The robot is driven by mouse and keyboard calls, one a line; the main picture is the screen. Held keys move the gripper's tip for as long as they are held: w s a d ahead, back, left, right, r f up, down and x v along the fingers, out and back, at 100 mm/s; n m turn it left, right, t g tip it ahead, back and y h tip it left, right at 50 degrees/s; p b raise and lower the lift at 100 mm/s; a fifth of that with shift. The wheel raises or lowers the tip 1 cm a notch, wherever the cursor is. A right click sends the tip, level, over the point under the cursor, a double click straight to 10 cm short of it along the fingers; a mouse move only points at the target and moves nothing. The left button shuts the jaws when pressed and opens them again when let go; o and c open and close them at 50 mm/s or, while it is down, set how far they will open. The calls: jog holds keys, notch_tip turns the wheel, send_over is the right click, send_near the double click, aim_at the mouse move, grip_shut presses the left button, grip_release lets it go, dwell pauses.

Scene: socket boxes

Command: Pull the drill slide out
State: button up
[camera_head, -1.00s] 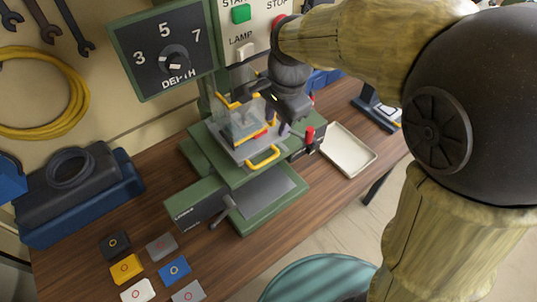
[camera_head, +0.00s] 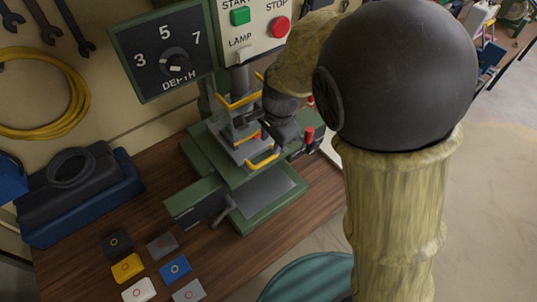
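The drill press has a green base with a grey slide plate (camera_head: 237,154) on its upper level. A yellow handle (camera_head: 263,162) is fixed to the front edge of the slide. A see-through guard with yellow edges (camera_head: 239,102) stands over the slide, partly hidden by my arm. My gripper (camera_head: 267,140) is dark and points down, just above and behind the yellow handle in this view. My wrist hides most of the fingers, so I cannot tell whether they touch the handle or how far apart they are.
A depth dial panel (camera_head: 163,48) and a start/stop panel (camera_head: 250,22) stand behind. A red-topped lever (camera_head: 309,135) is right of the slide. Several coloured blocks (camera_head: 174,269) lie on the wooden table at front left. A grey lower plate (camera_head: 262,190) lies clear before the slide.

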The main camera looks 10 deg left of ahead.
aim_at(267, 160)
jog(key=f, duration=0.6)
jog(key=w+a+f, duration=0.1)
jog(key=f, duration=0.1)
jog(key=shift+a+f, duration=0.1)
jog(key=shift+f, duration=0.3)
grip_shut()
